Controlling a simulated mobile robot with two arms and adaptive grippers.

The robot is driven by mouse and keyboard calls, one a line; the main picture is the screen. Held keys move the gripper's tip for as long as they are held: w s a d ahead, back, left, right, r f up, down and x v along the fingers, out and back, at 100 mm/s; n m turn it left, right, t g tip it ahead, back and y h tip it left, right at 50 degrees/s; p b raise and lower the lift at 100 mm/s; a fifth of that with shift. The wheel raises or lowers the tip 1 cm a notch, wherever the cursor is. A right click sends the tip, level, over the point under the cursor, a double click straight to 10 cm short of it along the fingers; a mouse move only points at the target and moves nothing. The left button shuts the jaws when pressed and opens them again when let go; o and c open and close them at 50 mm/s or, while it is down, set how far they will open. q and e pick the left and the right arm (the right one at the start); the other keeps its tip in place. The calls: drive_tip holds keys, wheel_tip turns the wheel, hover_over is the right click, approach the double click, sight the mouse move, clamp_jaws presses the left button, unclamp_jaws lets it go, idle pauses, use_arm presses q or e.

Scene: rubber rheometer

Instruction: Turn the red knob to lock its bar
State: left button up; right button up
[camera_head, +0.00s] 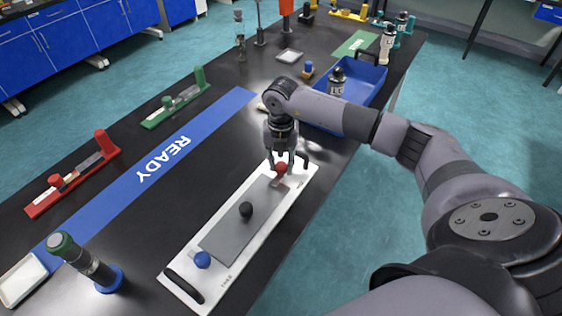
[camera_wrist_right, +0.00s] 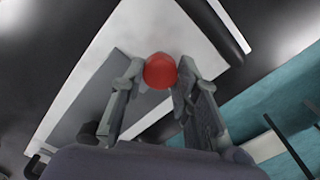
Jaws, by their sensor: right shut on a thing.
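The red knob (camera_head: 281,168) sits at the far end of a white board (camera_head: 226,276) with a grey plate (camera_head: 222,238) on it. My right gripper (camera_head: 284,165) reaches down over the knob, its fingers on either side, shut on it. In the right wrist view the red knob (camera_wrist_right: 160,71) lies between the two fingertips (camera_wrist_right: 158,78). The bar at the red knob is mostly hidden. My left gripper is not in view.
A blue tray (camera_head: 372,86) with a bottle (camera_head: 337,82) stands behind my right arm. A blue READY strip (camera_head: 190,130) runs left of the board. The black tabletop between is clear.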

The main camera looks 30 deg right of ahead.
sight(281, 165)
drive_tip(key=shift+r+m, duration=0.1)
drive_tip(key=shift+m, duration=0.6)
drive_tip(key=o, duration=1.2)
drive_tip(key=shift+c, duration=0.2)
wheel_tip(281, 165, up, 12)
